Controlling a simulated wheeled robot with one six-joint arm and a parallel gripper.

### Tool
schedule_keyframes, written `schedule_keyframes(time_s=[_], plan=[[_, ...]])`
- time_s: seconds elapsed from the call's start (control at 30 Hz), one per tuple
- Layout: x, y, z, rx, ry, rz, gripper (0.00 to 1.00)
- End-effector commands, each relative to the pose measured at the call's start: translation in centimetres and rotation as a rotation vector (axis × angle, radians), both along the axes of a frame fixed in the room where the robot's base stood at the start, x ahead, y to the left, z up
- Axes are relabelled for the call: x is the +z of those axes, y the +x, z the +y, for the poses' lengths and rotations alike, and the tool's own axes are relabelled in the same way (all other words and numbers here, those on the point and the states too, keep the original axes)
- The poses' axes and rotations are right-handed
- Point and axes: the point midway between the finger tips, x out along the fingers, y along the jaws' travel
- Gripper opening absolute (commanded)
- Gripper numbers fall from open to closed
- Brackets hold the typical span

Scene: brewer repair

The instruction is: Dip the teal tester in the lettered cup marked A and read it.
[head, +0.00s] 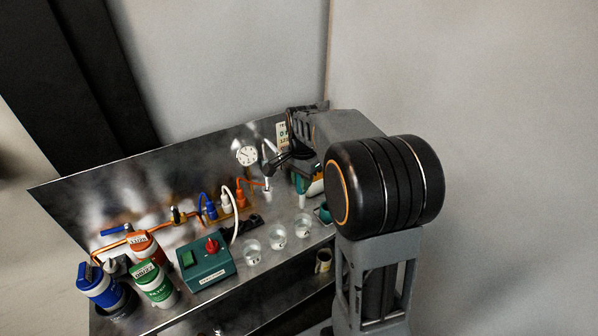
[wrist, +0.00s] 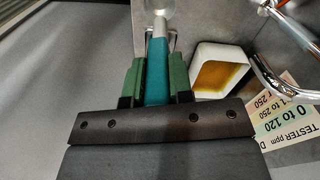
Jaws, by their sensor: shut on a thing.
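My gripper (wrist: 157,85) is shut on the teal tester (wrist: 157,68), which sits between its green finger pads in the wrist view. The tester's pale end (wrist: 159,8) points to the top edge of that view. In the head view the teal tester (head: 301,184) hangs below my arm with its white end down, above the steel bench and behind the cups. Three clear cups stand near the front edge: a left one (head: 252,246), a middle one (head: 278,233) and a right one (head: 303,226). Their letters are too small to read.
A white square dish (wrist: 222,72) with amber contents and a tester chart (wrist: 285,110) are right of the gripper in the wrist view. A chrome pipe (wrist: 268,82) passes close by. A green box (head: 207,265) with a red knob stands left of the cups.

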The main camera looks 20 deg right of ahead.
Motion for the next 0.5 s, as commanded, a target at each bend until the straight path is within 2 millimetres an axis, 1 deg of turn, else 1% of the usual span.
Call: schedule_keyframes(time_s=[0.27, 0.5], plan=[[-0.8, -0.1, -0.7, -0.015, 0.0, 0.0, 0.0], [-2.3, -0.2, -0.7, -0.016, 0.0, 0.0, 0.0]])
